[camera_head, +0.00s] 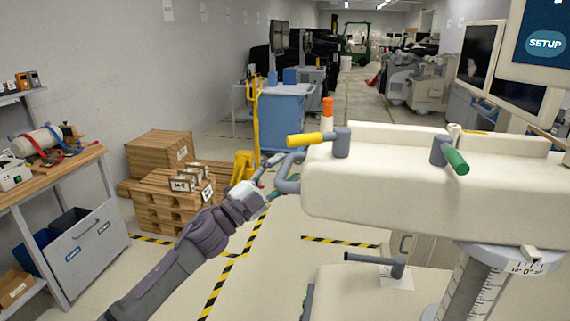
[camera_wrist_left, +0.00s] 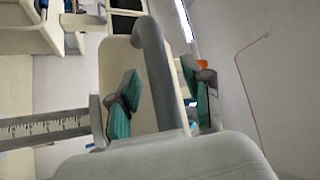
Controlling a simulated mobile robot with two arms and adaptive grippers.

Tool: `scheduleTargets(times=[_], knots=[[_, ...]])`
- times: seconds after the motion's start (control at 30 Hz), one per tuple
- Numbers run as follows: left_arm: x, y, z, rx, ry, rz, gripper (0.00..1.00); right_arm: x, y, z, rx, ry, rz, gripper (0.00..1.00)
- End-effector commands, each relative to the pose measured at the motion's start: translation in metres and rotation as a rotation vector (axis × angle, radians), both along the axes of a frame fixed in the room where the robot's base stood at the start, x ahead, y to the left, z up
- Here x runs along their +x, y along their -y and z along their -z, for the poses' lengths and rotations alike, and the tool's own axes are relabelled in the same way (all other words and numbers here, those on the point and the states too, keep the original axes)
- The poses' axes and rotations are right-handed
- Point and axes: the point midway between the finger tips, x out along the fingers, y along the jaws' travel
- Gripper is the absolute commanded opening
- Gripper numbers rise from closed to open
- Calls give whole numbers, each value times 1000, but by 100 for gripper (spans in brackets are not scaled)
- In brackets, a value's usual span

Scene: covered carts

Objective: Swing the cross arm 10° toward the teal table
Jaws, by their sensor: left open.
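The cross arm (camera_head: 385,180) is a thick cream beam on the right, on a grey column with a ruler scale (camera_head: 468,290). A dial with degree marks (camera_head: 527,267) sits at its pivot. A grey loop handle (camera_head: 288,178) sticks out of its left end. My left gripper (camera_head: 270,170) is at that handle. In the left wrist view the grey handle bar (camera_wrist_left: 158,70) runs between the teal-padded fingers of my left gripper (camera_wrist_left: 160,88), which are apart. Gaps show beside the bar. I cannot pick out a teal table. My right gripper is not in view.
A yellow-tipped lever (camera_head: 305,139) and a green-tipped lever (camera_head: 455,160) stick out of the beam. Wooden pallets (camera_head: 165,205) and a yellow pallet jack (camera_head: 248,150) stand behind my left arm. A blue cart (camera_head: 285,105) stands farther back. Striped floor tape crosses open floor.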

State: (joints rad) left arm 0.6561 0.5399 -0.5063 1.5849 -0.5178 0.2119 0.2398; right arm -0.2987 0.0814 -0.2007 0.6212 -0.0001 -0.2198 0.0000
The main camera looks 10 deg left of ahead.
Motion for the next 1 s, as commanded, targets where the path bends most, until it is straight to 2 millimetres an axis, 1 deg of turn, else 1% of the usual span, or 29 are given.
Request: scheduleTargets(times=[0.03, 0.2, 0.47, 0.57, 0.6, 0.77, 1.0], knots=[[3, 2, -3, 0, 0, 0, 50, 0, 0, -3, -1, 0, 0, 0], [6, 6, -4, 1, 1, 1, 50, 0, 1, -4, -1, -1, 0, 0], [7, 6, -3, 1, 0, 0, 50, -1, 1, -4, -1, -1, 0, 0], [7, 6, -4, 1, 1, 1, 34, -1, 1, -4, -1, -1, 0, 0], [7, 6, -4, 1, 1, 1, 28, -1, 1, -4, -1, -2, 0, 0], [7, 6, -3, 1, 0, 0, 1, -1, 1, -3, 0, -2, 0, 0], [7, 6, -3, 1, 0, 0, 0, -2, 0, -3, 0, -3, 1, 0]])
